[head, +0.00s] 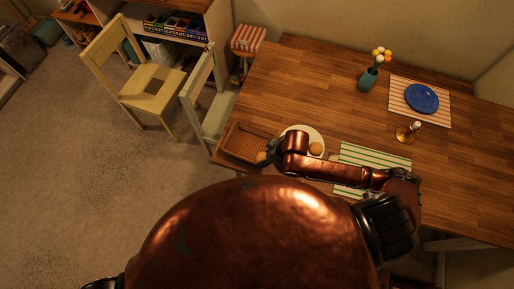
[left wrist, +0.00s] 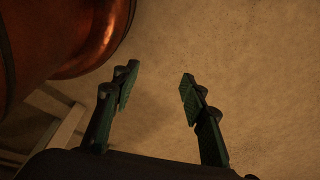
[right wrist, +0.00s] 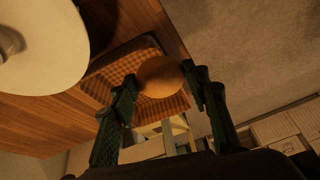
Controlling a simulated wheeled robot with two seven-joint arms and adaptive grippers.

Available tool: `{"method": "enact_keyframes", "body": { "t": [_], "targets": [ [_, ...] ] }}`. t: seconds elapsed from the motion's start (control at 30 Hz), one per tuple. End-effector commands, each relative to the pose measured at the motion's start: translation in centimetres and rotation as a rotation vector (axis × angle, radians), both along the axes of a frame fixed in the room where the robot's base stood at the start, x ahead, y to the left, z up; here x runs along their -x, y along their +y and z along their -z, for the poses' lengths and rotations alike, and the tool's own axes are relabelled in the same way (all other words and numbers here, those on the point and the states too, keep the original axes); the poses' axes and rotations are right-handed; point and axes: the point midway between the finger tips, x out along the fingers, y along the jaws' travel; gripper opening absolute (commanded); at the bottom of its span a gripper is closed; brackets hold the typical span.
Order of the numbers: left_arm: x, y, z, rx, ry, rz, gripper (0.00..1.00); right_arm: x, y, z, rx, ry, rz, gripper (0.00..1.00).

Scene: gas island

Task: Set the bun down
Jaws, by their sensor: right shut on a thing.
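My right gripper (right wrist: 160,92) is shut on a round golden-brown bun (right wrist: 160,77); the bun also shows in the head view (head: 261,156). In the head view the bun appears at the lower right corner of a brown woven basket (head: 240,132). In the right wrist view the basket's checked inside (right wrist: 110,65) lies behind the bun. I cannot tell the height of the bun over it. A second bun (head: 316,149) rests on a white plate (head: 299,128) right of the basket. My left gripper (left wrist: 155,90) is open and empty, away from the table.
The wooden table (head: 300,80) holds a green-striped mat (head: 375,155), a candle holder (head: 405,134), a blue vase with flowers (head: 368,79) and a blue plate (head: 422,98) on a striped mat. A pale chair (head: 210,100) stands against the table's left edge.

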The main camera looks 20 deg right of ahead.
Motion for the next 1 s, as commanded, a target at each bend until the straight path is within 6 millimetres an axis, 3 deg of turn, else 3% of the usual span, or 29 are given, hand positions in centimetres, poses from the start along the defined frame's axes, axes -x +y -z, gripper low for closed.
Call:
{"method": "enact_keyframes", "body": {
  "t": [0.17, 0.4, 0.7, 0.83, 1.0],
  "targets": [
    [0.5, 0.0, -0.1, 0.000, 0.006, -0.001, 0.40, -4.5, -0.1, 1.8, 0.001, -0.002, 0.002, 0.19],
    [1.9, 0.0, 0.4, -0.001, 0.025, -0.005, 0.40, -7.8, -0.2, 6.0, 0.001, 0.001, 0.002, 0.19],
    [1.8, -0.1, 0.5, 0.001, 0.024, -0.004, 0.40, -9.4, -0.2, 8.4, 0.001, 0.003, 0.001, 0.19],
    [1.7, -0.2, 0.3, 0.001, 0.022, -0.003, 0.40, -9.3, -0.3, 10.2, 0.001, 0.003, 0.001, 0.19],
    [1.3, -0.2, 0.2, 0.002, 0.017, -0.003, 0.40, -9.3, -0.2, 10.9, 0.001, 0.001, 0.000, 0.19]
  ]
}}
